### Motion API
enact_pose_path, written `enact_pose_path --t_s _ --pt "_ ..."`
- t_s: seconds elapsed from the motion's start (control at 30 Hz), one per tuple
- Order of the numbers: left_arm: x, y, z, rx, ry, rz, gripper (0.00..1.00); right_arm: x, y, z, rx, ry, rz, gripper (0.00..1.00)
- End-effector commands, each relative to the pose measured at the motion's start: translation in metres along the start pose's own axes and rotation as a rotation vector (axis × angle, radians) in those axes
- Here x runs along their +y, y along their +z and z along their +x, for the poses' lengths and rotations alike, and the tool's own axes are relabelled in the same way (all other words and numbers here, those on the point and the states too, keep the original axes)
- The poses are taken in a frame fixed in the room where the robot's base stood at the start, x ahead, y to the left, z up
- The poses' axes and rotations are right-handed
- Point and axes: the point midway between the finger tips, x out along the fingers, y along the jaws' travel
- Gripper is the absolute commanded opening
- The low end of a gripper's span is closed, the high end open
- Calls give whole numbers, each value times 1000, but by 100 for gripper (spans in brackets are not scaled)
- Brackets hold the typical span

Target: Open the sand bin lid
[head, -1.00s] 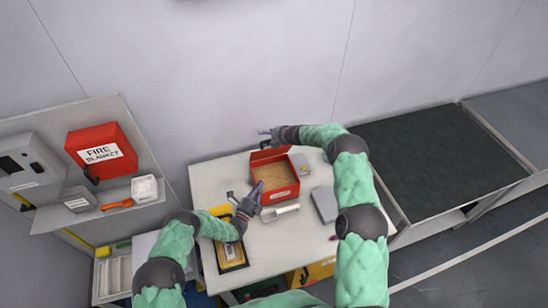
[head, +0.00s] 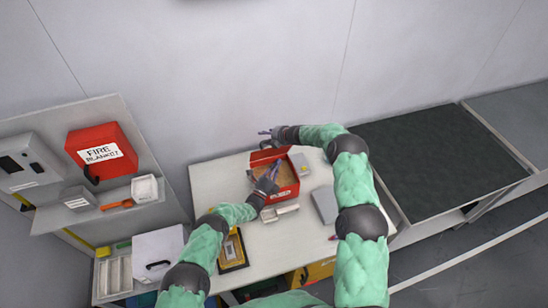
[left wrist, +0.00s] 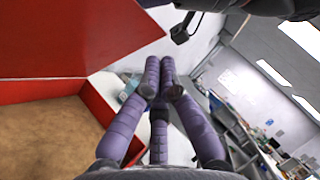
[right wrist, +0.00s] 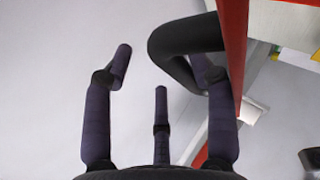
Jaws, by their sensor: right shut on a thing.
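The red sand bin (head: 290,190) stands on the white table, with brown sand (left wrist: 45,135) showing inside. Its red lid (left wrist: 80,35) is raised above the sand; in the head view the lid is partly hidden by my grippers. My right gripper (head: 268,138) is at the back of the bin, shut on the lid's black handle (right wrist: 185,42), beside the lid's red edge. My left gripper (head: 270,172) is over the bin near the raised lid. Its fingertips are together in the left wrist view (left wrist: 160,75), with nothing seen between them.
A white scoop (head: 280,212) lies in front of the bin, a grey block (head: 325,205) to its right. A yellow-and-black case (head: 232,252) lies at the table's front left. The grey wall is close behind the table. The table's back left is clear.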

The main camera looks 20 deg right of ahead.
Motion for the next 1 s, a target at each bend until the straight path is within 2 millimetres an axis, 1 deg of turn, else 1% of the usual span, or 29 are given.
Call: enact_pose_path --t_s 0.03,0.23,0.4,0.73,1.0 --pt "1 9 5 -5 -2 3 0 -7 1 4 -5 -6 4 0" --pt "2 23 18 -5 0 2 0 -7 1 4 -5 -6 4 0" --pt "2 27 22 -3 2 0 0 -7 1 4 -5 -6 4 0" --pt "1 28 23 -4 4 -3 0 -7 1 4 -5 -6 4 0" --pt "0 38 34 -3 66 -64 0 -7 1 4 -5 -6 4 0"
